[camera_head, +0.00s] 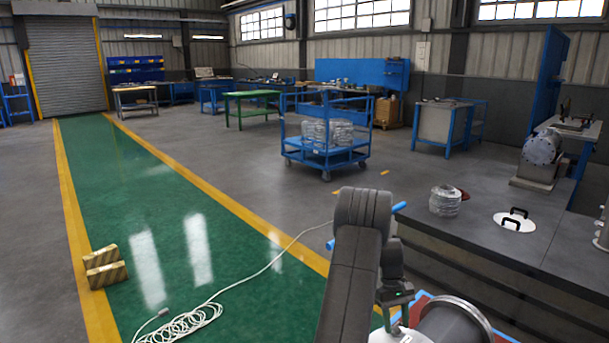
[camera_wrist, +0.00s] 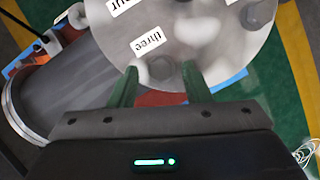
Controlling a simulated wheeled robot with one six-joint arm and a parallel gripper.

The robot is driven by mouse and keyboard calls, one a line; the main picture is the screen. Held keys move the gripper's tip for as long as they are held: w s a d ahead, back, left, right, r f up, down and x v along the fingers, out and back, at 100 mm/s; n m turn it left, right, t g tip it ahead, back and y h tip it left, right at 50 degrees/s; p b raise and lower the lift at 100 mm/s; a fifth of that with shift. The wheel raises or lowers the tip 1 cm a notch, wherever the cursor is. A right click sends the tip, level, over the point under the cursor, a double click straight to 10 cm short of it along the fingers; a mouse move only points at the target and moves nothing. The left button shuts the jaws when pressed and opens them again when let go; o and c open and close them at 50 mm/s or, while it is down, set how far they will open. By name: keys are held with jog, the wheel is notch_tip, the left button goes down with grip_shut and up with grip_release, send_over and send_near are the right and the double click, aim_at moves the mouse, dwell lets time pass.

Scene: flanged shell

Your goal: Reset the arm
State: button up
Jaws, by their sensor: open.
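In the wrist view my gripper (camera_wrist: 160,80) has its two green fingers apart, with nothing held between them. Beyond the fingertips is a round pale metal plate (camera_wrist: 205,45) with labels, one reading "three"; the gap to it cannot be judged. A dark cylindrical shell (camera_wrist: 72,88) with a bright rim lies at the left of the wrist view. A dark shell with a metal flange (camera_head: 458,318) also shows at the bottom of the head view, beside my arm.
A coiled white cable (camera_head: 190,322) and striped blocks (camera_head: 104,268) lie on the floor. A blue cart (camera_head: 325,145) stands behind. The green lane (camera_head: 150,210) is mostly clear.

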jog(key=n, duration=0.1)
jog(key=n+h, duration=0.1)
jog(key=shift+s+a+n+b, duration=0.1)
jog(key=shift+a+n+b, duration=0.1)
jog(key=shift+n+b, duration=0.15)
jog(key=n+b, duration=0.1)
jog(key=n, duration=0.1)
jog(key=n+t+h+b, duration=0.1)
jog(key=n, duration=0.1)
jog(key=shift+s+a+n+t, duration=0.15)
jog(key=shift+n+t, duration=0.1)
jog(key=shift+t, duration=0.05)
jog(key=n+t+b, duration=0.1)
jog(key=n+b, duration=0.1)
jog(key=n, duration=0.1)
jog(key=n+t+h+b, duration=0.1)
jog(key=n+b, duration=0.1)
jog(key=n, duration=0.1)
jog(key=shift+s, duration=0.2)
jog(key=shift+n+t+b, duration=0.3)
jog(key=shift+n, duration=0.2)
jog(key=shift+a+r, duration=0.25)
jog(key=shift+r, duration=0.35)
jog(key=shift+r+p, duration=0.1)
jog(key=shift+p, duration=0.2)
